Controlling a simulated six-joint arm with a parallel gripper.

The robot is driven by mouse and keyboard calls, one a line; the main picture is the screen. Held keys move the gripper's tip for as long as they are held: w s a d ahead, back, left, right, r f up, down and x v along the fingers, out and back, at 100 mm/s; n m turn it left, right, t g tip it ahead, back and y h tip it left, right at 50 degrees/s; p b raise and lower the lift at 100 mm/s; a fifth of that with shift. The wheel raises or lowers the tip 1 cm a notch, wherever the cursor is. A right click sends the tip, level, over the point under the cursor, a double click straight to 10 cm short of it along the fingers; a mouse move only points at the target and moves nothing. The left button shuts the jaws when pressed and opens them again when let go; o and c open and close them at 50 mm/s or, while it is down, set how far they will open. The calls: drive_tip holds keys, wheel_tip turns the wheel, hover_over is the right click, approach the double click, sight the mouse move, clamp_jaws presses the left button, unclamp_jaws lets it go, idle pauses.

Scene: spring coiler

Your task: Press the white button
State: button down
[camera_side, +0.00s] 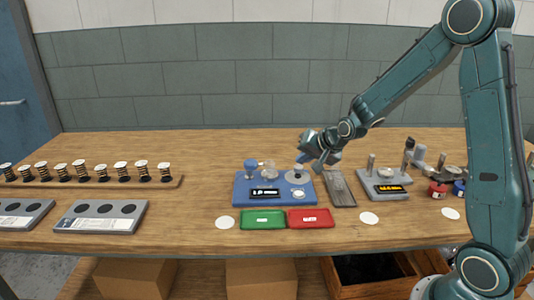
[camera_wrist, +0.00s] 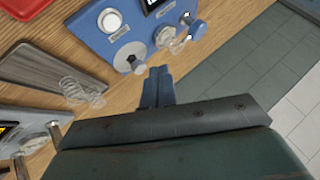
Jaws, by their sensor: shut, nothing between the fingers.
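The white button (camera_side: 298,194) is a round cap at the front right of the blue machine (camera_side: 240,188), beside its black display. In the wrist view the button (camera_wrist: 110,20) shows at the upper left, set in a grey ring on the blue plate (camera_wrist: 88,38). My gripper (camera_side: 301,160) is above the back right of the machine, near the grey disc with a post. Its blue fingers (camera_wrist: 158,75) are together and empty. They appear beside the grey disc (camera_wrist: 128,55) in the wrist view, apart from the button. Nothing covers the button.
A green tray (camera_side: 262,220) and a red tray (camera_side: 311,218) lie in front of the machine. A grey-brown board (camera_side: 340,188) and a second grey machine (camera_side: 383,184) stand to the right. Several springs on a wooden rack (camera_side: 100,184) stand far left. The table's back is clear.

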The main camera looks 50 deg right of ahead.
sight(301, 195)
drive_tip(key=shift+f, duration=0.15)
idle(0.4)
drive_tip(key=shift+f, duration=4.2)
drive_tip(key=shift+s+f, duration=0.1)
drive_tip(key=shift+f, duration=0.75)
drive_tip(key=shift+r, duration=0.85)
drive_tip(key=shift+r, duration=0.15)
drive_tip(key=shift+r, duration=2.35)
